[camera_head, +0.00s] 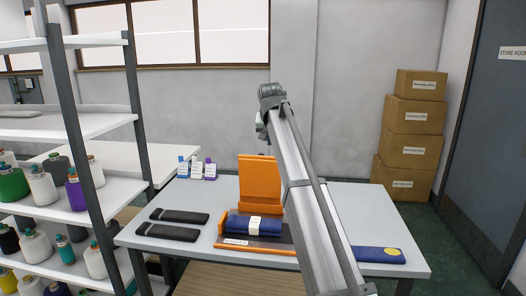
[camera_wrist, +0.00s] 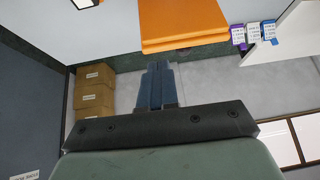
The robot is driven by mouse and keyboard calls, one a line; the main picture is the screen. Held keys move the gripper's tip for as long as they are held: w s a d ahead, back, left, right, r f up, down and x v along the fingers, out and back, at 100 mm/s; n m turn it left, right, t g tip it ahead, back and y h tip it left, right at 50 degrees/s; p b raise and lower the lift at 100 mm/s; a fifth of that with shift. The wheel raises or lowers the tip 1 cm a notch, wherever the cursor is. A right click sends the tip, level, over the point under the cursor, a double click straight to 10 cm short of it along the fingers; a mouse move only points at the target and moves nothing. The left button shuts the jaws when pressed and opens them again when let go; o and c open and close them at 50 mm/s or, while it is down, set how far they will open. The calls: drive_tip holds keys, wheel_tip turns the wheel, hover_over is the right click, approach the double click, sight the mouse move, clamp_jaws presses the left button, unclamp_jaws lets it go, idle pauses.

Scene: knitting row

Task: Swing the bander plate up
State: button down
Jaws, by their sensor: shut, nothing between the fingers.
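The orange bander plate (camera_head: 258,182) stands roughly upright at the back of its dark base (camera_head: 256,245) on the table. It also shows in the wrist view (camera_wrist: 182,20), at the top. A folded navy knit with a pale paper band (camera_head: 254,224) lies on the base in front of the plate. My gripper (camera_wrist: 157,72) is shut and empty, with its fingers pointing toward the plate's edge in the wrist view. I cannot tell from the picture whether they touch it. In the head view my arm hides most of the gripper and the plate's right side.
Two dark folded knits (camera_head: 178,224) lie left of the bander. A navy piece with a yellow end (camera_head: 376,254) lies at right. Small labelled packs (camera_head: 197,169) stand at the table's back left. A yarn shelf (camera_head: 75,125) stands left; stacked cartons (camera_head: 409,135) stand back right.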

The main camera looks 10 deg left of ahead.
drive_tip(key=shift+t+y, duration=0.5)
drive_tip(key=shift+y, duration=0.1)
drive_tip(key=w+a+f, duration=0.1)
drive_tip(key=w+f, duration=0.1)
drive_tip(key=w, duration=0.1)
drive_tip(key=w+a+f, duration=0.2)
drive_tip(key=w+f, duration=0.1)
drive_tip(key=w, duration=0.1)
drive_tip(key=w+a+f, duration=0.1)
drive_tip(key=w+f, duration=0.2)
drive_tip(key=shift+w+a+f, duration=0.1)
drive_tip(key=shift+w+a, duration=0.1)
drive_tip(key=shift+w, duration=0.15)
drive_tip(key=shift+f, duration=0.25)
drive_tip(key=shift+a+f, duration=0.1)
drive_tip(key=w+f+g, duration=0.1)
drive_tip(key=w+g, duration=0.1)
drive_tip(key=w, duration=0.5)
drive_tip(key=shift+w, duration=0.4)
